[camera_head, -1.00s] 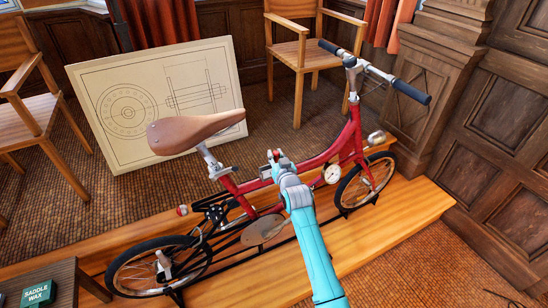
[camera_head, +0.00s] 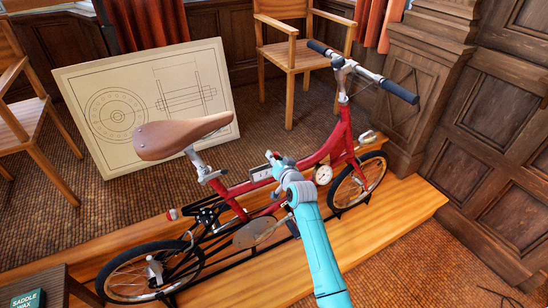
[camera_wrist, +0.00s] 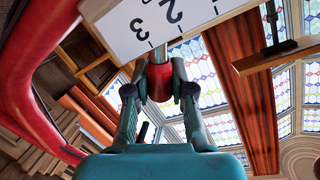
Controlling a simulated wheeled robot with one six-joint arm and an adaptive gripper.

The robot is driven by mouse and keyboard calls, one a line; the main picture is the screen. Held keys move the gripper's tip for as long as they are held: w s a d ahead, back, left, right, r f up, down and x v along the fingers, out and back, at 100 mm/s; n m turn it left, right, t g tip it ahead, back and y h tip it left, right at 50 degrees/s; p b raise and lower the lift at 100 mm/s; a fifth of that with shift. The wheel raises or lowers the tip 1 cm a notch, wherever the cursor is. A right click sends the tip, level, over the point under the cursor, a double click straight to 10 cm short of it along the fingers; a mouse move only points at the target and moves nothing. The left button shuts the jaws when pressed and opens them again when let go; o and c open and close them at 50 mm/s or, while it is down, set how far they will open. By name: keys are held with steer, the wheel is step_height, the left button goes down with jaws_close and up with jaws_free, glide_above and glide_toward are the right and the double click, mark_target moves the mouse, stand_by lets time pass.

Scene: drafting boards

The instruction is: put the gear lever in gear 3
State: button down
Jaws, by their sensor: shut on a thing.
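The red bicycle (camera_head: 330,150) stands on a wooden platform. The gear lever has a red knob (camera_wrist: 160,84) on a short metal stem, seen in the wrist view. My gripper (camera_wrist: 157,90) is shut on this knob, one finger on each side. A white gear plate (camera_wrist: 150,22) with the numbers 3 and 2 lies just beyond the knob. The stem stands close to the tick beside the 3; I cannot tell if it lines up exactly. In the head view the plate (camera_head: 261,173) shows on the frame tube, left of my gripper (camera_head: 275,160), which partly hides the lever.
The brown saddle (camera_head: 182,135) is left of my gripper and the handlebar (camera_head: 365,72) is beyond it to the right. A round gauge (camera_head: 323,175) is close by on the right. A drawing board (camera_head: 150,100) leans behind the bicycle. The wooden platform (camera_head: 400,208) has free room at right.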

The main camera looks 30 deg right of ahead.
steer(key=c, duration=1)
jaws_free()
steer(key=shift+o, duration=0.2)
steer(key=shift+s, duration=0.1)
steer(key=v, duration=1.1)
steer(key=shift+s, duration=0.4)
steer(key=shift+r, duration=0.1)
